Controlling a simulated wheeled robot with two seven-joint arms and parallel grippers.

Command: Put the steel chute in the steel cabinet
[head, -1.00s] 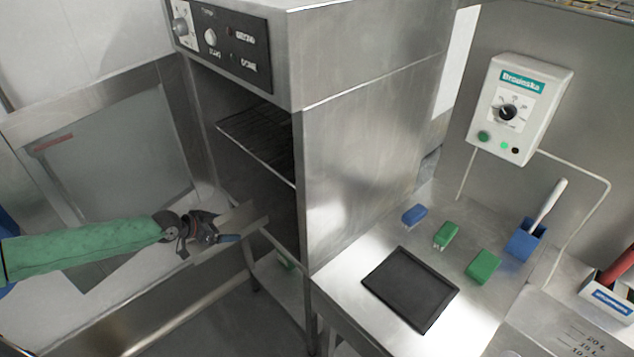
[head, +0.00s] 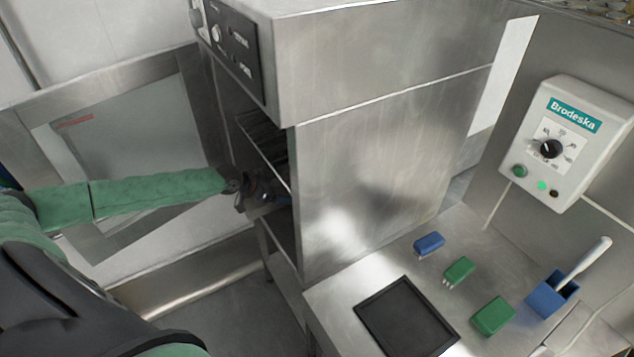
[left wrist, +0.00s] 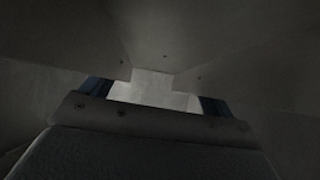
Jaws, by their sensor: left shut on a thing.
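The steel cabinet (head: 380,150) stands in the middle of the head view with its front open toward the left. Its glazed door (head: 140,155) is swung open on the left. My left gripper (head: 268,188) is at the cabinet's opening, below a wire shelf, shut on the steel chute (head: 260,211). Most of the chute is hidden behind the gripper and the cabinet's side wall. In the left wrist view, dim grey metal panels fill the picture beyond my blue fingertips (left wrist: 157,97). I cannot tell whether the chute touches the cabinet floor. My right gripper is out of view.
The wire shelf (head: 262,145) crosses the cabinet above my left gripper. A control box (head: 570,140) hangs on the wall.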

